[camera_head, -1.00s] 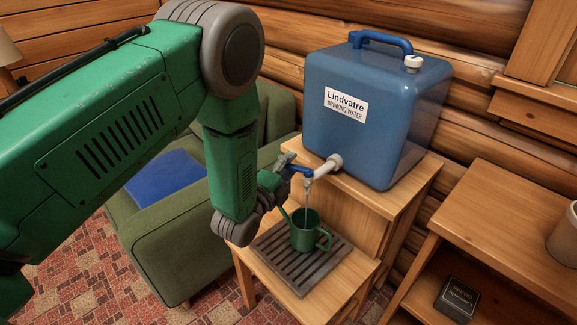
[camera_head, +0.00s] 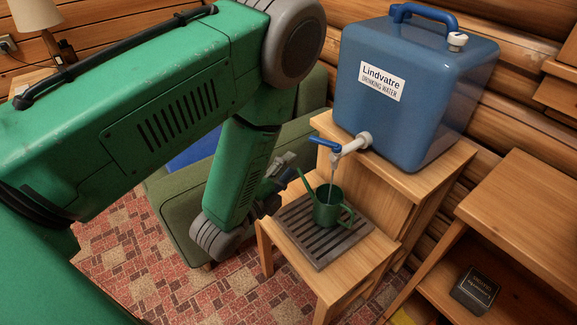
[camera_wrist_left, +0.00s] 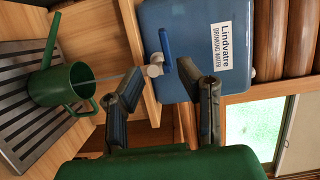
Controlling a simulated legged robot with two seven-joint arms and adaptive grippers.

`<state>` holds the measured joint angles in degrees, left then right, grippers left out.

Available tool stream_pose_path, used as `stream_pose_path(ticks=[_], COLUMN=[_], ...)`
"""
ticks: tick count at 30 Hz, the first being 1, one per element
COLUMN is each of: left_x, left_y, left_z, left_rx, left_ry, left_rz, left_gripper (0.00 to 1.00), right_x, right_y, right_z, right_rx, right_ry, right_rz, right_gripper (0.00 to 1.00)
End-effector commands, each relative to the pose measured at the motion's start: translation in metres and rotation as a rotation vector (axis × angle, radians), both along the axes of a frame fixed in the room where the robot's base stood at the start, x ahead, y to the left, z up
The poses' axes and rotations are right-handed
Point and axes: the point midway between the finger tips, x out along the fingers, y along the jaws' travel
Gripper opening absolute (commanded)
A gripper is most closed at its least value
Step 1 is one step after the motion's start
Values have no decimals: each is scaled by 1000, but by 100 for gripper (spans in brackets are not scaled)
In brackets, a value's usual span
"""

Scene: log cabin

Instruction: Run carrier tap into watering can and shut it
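The blue water carrier (camera_head: 415,90) stands on a wooden stand, its white tap (camera_head: 352,149) with blue lever (camera_head: 325,144) jutting out over the can. A thin water stream (camera_head: 333,172) runs from the tap into the green watering can (camera_head: 326,212), which stands upright on a slatted tray (camera_head: 296,222). The can's water level is not clear. My left gripper (camera_head: 288,168) is open and empty, left of and lower than the lever, apart from it. In the left wrist view, the lever (camera_wrist_left: 167,50) shows beyond the gap between the fingers (camera_wrist_left: 160,68). My right gripper is out of view.
A low wooden stool (camera_head: 344,270) carries the tray. A wooden shelf unit (camera_head: 525,205) with a dark box (camera_head: 476,290) stands at the right. A green armchair (camera_head: 180,215) is behind my left arm. Patterned carpet (camera_head: 190,285) lies at the lower left.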

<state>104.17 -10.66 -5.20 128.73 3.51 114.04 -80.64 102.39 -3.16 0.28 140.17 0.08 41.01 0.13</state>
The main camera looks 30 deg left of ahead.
Motion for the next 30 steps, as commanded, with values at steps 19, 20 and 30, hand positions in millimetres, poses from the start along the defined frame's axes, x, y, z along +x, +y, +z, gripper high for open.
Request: stream_pose_path(ticks=[19, 20, 30], left_x=[10, 7, -30], left_y=[37, 40, 58], left_z=[2, 3, 5], left_rx=[-30, -27, 2], left_ry=[15, 13, -7], left_rz=[-332, -368, -619], left_gripper=[0, 0, 0], right_x=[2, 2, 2], right_y=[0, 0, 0], right_z=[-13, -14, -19], right_rx=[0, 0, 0], right_ry=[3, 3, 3], right_rz=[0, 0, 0], right_gripper=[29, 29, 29])
